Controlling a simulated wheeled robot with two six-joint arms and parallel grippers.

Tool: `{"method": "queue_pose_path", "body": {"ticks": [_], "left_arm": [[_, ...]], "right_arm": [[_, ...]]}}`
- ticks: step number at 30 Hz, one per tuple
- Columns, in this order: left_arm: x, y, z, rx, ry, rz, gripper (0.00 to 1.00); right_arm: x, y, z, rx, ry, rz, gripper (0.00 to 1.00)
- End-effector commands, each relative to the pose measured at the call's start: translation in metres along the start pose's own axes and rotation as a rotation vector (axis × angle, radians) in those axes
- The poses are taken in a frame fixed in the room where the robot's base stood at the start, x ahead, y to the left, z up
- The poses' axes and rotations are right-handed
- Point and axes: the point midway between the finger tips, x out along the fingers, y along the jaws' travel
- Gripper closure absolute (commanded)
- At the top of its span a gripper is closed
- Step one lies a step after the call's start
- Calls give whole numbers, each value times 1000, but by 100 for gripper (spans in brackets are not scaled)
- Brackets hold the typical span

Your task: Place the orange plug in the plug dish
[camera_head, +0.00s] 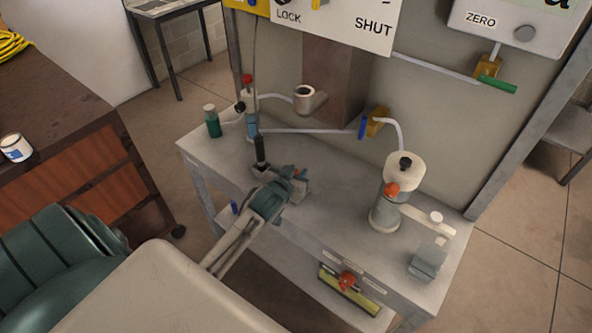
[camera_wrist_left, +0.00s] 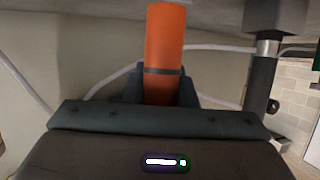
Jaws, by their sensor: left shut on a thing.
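The orange plug (camera_wrist_left: 165,35) is an orange cylinder with a dark band, large in the left wrist view. My left gripper (camera_wrist_left: 162,85) is shut on it, one dark finger on each side, and the plug stands out beyond the fingers. In the head view my left gripper (camera_head: 297,182) is over the left-middle part of the grey bench, and the plug is mostly hidden there. A grey round cup (camera_head: 309,99) is at the back of the bench; I cannot tell whether it is the plug dish. My right gripper is not in view.
A black upright tube (camera_head: 260,152) stands just left of the left gripper. A green bottle (camera_head: 212,122) is at the back left. A grey block (camera_head: 428,260) sits at the front right. The bench (camera_head: 335,225) is bare in the middle.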

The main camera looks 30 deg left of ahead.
Motion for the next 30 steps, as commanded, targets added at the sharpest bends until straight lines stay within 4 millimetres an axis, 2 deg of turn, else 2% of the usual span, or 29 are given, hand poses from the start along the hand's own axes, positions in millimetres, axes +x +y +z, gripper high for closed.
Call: {"method": "queue_pose_path", "body": {"ticks": [3, 6, 15, 27, 28, 30], "left_arm": [[18, -8, -7, 0, 0, 0, 97], [25, -11, -8, 0, 0, 0, 97], [38, -10, 22, -1, -2, 1, 97], [41, -10, 29, 0, 0, 1, 97], [40, -10, 28, 0, 0, 1, 69], [40, -10, 28, 0, 0, 1, 55]], "right_arm": [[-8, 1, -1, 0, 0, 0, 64], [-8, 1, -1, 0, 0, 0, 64], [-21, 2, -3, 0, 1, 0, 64], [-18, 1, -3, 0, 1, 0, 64], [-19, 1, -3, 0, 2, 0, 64], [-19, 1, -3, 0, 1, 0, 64]]}}
